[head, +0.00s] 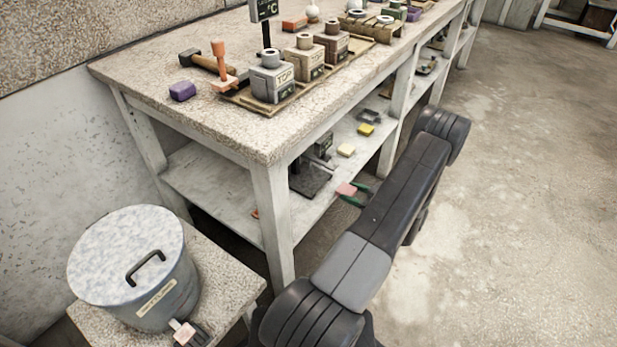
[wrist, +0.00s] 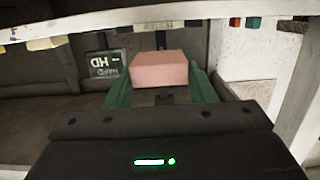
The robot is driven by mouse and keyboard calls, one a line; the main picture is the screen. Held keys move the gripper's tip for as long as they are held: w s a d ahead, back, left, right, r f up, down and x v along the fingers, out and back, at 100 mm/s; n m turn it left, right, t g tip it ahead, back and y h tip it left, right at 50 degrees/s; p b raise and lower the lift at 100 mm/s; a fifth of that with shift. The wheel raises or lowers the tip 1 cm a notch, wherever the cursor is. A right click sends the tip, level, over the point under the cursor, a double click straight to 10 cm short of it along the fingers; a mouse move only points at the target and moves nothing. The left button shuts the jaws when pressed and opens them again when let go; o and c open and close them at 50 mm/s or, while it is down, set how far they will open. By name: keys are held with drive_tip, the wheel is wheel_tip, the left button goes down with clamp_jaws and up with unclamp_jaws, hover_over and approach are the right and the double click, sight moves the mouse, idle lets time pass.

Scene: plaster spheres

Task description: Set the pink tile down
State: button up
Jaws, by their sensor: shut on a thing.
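The pink tile (head: 346,190) is held between the green fingers of my gripper (head: 353,193), at the front edge of the lower shelf (head: 225,195) in the head view. In the wrist view the pink tile (wrist: 160,72) sits between both green fingers of my gripper (wrist: 161,80), one on each side. My gripper is shut on it. How high the tile is over the shelf, or whether it touches it, I cannot tell.
A yellow tile (head: 366,130), a cream tile (head: 346,150) and a dark tray (head: 368,116) lie farther along the lower shelf. A dark stand (head: 311,178) is left of my gripper. A white table leg (head: 274,225) stands nearer. The bench top (head: 190,115) overhangs the shelf.

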drive_tip(key=b, duration=0.2)
approach(315, 182)
drive_tip(key=w+a, duration=0.1)
drive_tip(key=w+a+r, duration=0.1)
drive_tip(key=a, duration=0.1)
drive_tip(key=w+a+r, duration=0.1)
drive_tip(key=a, duration=0.1)
drive_tip(key=shift+w+a+r, duration=0.1)
drive_tip(key=shift+w+a, duration=0.1)
drive_tip(key=shift+w, duration=0.1)
drive_tip(key=x, duration=0.3)
drive_tip(key=shift+w+a, duration=0.2)
drive_tip(key=shift+a, duration=0.15)
drive_tip(key=shift+d+f+b, duration=0.15)
drive_tip(key=shift+f+b, duration=0.25)
drive_tip(key=shift+f, duration=0.15)
drive_tip(key=shift+f, duration=0.1)
drive_tip(key=o, duration=1.1)
drive_tip(key=shift+c, duration=0.2)
